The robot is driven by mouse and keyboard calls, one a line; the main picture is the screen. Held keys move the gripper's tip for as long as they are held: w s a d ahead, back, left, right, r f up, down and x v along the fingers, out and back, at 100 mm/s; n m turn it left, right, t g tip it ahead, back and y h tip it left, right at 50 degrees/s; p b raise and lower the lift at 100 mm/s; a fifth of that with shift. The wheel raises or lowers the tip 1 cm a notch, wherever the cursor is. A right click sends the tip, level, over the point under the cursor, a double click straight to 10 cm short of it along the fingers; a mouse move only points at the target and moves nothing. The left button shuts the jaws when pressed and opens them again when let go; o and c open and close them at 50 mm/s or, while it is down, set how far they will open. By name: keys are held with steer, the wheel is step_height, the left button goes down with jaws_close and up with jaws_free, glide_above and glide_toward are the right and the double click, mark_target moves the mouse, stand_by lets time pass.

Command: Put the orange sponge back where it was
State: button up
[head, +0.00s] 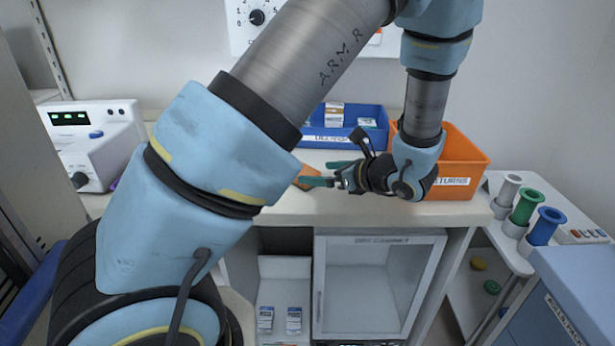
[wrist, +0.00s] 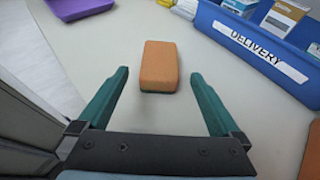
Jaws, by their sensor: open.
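The orange sponge (wrist: 160,62) lies flat on the pale worktop, with a thin green layer along its lower edge. In the wrist view it sits ahead of and between my open gripper's (wrist: 160,74) two green fingers, touching neither. In the head view, part of the orange sponge (head: 306,172) shows by the fingertips of my gripper (head: 331,172), partly hidden by my arm. My gripper is low over the worktop, open and empty.
A blue bin (wrist: 262,42) labelled DELIVERY stands at the back with small boxes inside. A purple item (wrist: 80,8) lies at the far left. An orange bin (head: 464,160) labelled RETURNS stands right, close to my wrist. The worktop (wrist: 205,110) around the sponge is clear.

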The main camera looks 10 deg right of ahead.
steer(key=v, duration=0.4)
steer(key=shift+s+d+r+b, duration=0.1)
steer(key=shift+s+b, duration=0.05)
steer(key=shift+b, duration=0.2)
steer(key=a+n+g, duration=0.1)
steer(key=a+n, duration=0.1)
steer(key=a, duration=0.1)
steer(key=a+n+g, duration=0.2)
steer(key=a, duration=0.1)
steer(key=a+f+n+g+y, duration=0.1)
steer(key=a+g, duration=0.1)
steer(key=a, duration=0.1)
steer(key=shift+s+a+n, duration=0.2)
steer(key=shift+s+n, duration=0.1)
steer(key=shift+n, duration=0.1)
steer(key=s+a+n+g+h, duration=0.2)
steer(key=a+n+h, duration=0.2)
steer(key=n, duration=0.7)
steer(key=s+a+r+n+g+h, duration=0.1)
steer(key=a+n+h, duration=0.3)
steer(key=a+n, duration=0.5)
steer(key=shift+s+a+r+n+g+h, duration=0.2)
steer(key=shift+s+r+n+g+h, duration=0.15)
steer(key=shift+s+n+g, duration=0.6)
steer(key=shift+w, duration=0.4)
